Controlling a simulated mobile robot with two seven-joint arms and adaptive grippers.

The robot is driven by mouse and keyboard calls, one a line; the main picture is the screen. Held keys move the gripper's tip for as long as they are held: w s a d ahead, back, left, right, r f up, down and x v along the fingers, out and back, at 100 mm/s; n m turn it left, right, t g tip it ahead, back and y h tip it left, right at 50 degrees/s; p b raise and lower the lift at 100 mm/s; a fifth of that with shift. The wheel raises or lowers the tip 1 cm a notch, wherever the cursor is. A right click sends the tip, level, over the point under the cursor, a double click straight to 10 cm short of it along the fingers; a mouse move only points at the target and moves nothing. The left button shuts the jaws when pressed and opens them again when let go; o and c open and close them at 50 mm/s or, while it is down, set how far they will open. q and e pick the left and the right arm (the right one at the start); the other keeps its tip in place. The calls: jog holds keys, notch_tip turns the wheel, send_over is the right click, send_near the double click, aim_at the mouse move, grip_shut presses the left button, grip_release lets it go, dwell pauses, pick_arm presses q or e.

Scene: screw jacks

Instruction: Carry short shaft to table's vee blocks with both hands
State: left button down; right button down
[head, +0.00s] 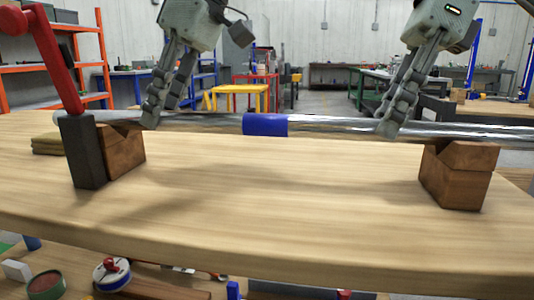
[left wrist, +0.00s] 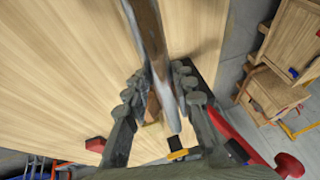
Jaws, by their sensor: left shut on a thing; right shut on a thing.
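The short shaft (head: 335,125), a shiny metal bar with a blue band (head: 265,125), lies level across the head view above the table (head: 270,210). My left gripper (head: 152,118) is shut on it near its left end; the left wrist view shows the shaft (left wrist: 152,45) between the fingers (left wrist: 160,95). My right gripper (head: 388,126) is shut on it right of the band. A brown left vee block (head: 124,152) and right vee block (head: 458,185) stand on the table. The shaft passes at or just above their tops; I cannot tell whether it touches them.
A dark upright block (head: 82,155) with a red arm (head: 52,60) stands against the left vee block. A small olive stack (head: 46,144) lies behind it. The tabletop between the vee blocks is clear. A lower shelf holds tins (head: 46,284) and tools.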

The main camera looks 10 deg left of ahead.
pick_arm(q)
jog(key=shift+f, duration=0.2)
pick_arm(e)
jog(key=shift+f, duration=0.15)
pick_arm(q)
jog(key=c, duration=1.6)
grip_release()
jog(key=shift+f, duration=0.1)
pick_arm(e)
jog(key=c, duration=1.6)
grip_release()
jog(key=shift+f, duration=0.1)
pick_arm(q)
jog(key=o, duration=0.3)
jog(key=shift+s, duration=0.1)
pick_arm(e)
jog(key=o, duration=0.3)
jog(key=shift+s, duration=0.1)
jog(key=shift+d, duration=0.1)
pick_arm(q)
jog(key=v, duration=0.7)
jog(key=shift+d+r, duration=0.1)
jog(key=shift+r, duration=0.2)
pick_arm(e)
jog(key=v, duration=1.2)
